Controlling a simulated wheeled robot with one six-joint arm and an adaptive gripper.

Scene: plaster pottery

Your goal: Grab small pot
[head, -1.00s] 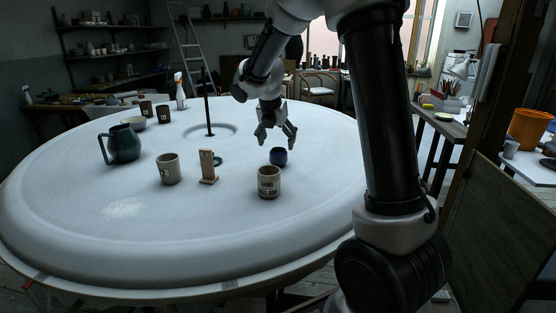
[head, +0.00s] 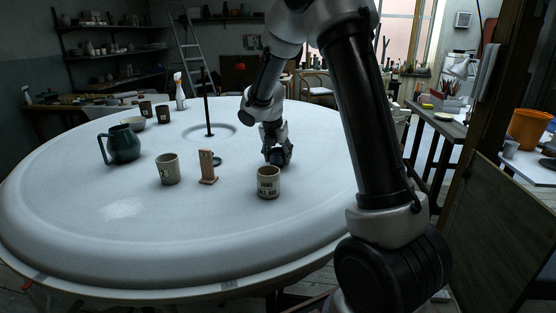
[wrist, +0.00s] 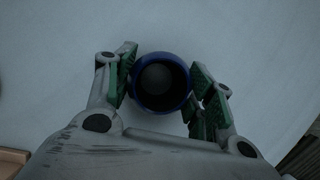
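The small pot is dark blue and round, and stands upright on the white table (head: 110,215). In the wrist view the small pot (wrist: 161,108) shows from above, its round mouth open and its inside dark. My gripper (wrist: 161,85) has its green-padded fingers on both sides of the pot, close against its wall, and appears shut on it. In the head view my gripper (head: 278,157) reaches down over the pot and hides most of it. I see no gap between the pot and the table there.
A beige lettered cup (head: 268,184) stands just in front of the gripper. A wooden stand (head: 207,168), another beige cup (head: 167,170) and a teal jug (head: 122,145) stand to the left. A dark rod (head: 208,105) rises behind. The table's front is clear.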

